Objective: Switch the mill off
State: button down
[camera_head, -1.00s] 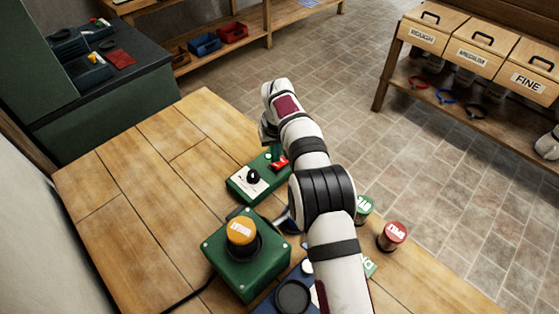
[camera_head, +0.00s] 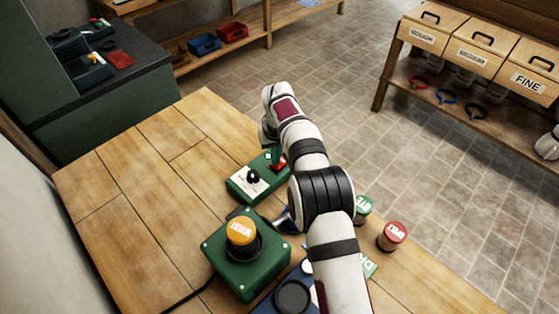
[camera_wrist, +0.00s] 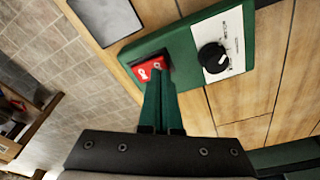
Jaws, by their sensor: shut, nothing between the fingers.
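The green control box (camera_head: 240,185) lies on the wooden bench, with a black dial (camera_head: 253,176) on a white plate. Its red rocker switch (camera_head: 280,165) is at the far right end, partly covered by my arm. In the wrist view the red switch (camera_wrist: 152,69) carries white marks, and the dial (camera_wrist: 211,57) is to its right. My gripper (camera_wrist: 158,84) is shut and empty, its green fingertips at the switch's near edge. I cannot tell whether they press it. In the head view my gripper (camera_head: 273,155) is largely hidden by my arm.
A green box with an orange mushroom button (camera_head: 241,231) stands nearer on the bench. A green-topped pot (camera_head: 363,207) and a red-topped pot (camera_head: 392,235) are right of my arm. A blue item (camera_head: 290,297) is in front. The bench's left side is clear.

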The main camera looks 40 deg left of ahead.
jog(key=shift+f, duration=0.45)
jog(key=shift+r, duration=3.55)
